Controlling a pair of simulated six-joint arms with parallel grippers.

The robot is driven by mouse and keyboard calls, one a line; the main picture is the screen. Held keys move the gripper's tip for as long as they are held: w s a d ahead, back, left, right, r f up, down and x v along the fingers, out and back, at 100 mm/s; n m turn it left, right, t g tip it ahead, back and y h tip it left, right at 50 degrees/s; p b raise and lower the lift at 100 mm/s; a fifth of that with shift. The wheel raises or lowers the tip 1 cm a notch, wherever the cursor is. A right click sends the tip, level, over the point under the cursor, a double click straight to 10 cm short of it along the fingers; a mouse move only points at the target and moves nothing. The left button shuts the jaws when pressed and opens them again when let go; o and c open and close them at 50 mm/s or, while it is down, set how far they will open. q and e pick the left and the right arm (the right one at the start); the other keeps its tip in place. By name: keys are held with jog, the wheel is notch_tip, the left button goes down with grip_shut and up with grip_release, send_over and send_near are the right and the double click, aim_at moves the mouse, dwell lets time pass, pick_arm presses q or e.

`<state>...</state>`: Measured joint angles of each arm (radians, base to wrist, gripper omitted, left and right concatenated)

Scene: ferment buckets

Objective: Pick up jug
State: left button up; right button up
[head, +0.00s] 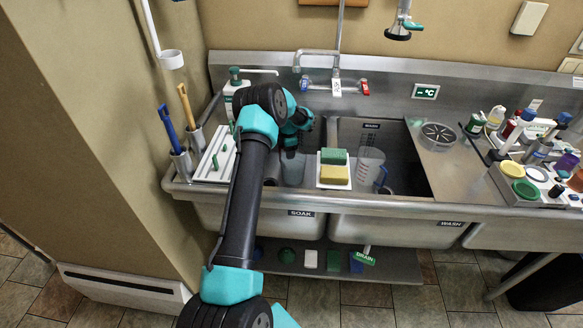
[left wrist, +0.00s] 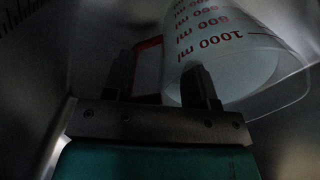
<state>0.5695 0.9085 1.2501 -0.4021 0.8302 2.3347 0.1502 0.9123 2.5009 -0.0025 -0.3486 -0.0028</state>
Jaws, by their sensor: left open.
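A clear jug (left wrist: 245,60) with red millilitre marks lies across the upper right of the left wrist view, its open rim toward the right. My left gripper (left wrist: 160,78) is open there. A red, handle-like bar (left wrist: 148,43) shows at the fingertips, with no clear grip on it. In the head view my left gripper (head: 291,142) is over the soak basin, just above a translucent bluish vessel (head: 293,168), probably this jug. The fingertips are hidden there. Another clear graduated jug (head: 369,165) with a blue handle stands in the wash basin. My right gripper is not in view.
A white tray with a green sponge (head: 334,156) and a yellow sponge (head: 334,174) sits on the divider between the basins. A faucet (head: 335,70) stands behind. Bottles (head: 514,122) crowd the right counter. Brushes (head: 168,128) stand at the left.

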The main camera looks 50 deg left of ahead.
pick_arm(q)
jog(key=shift+c, duration=0.5)
grip_shut()
dwell(0.8)
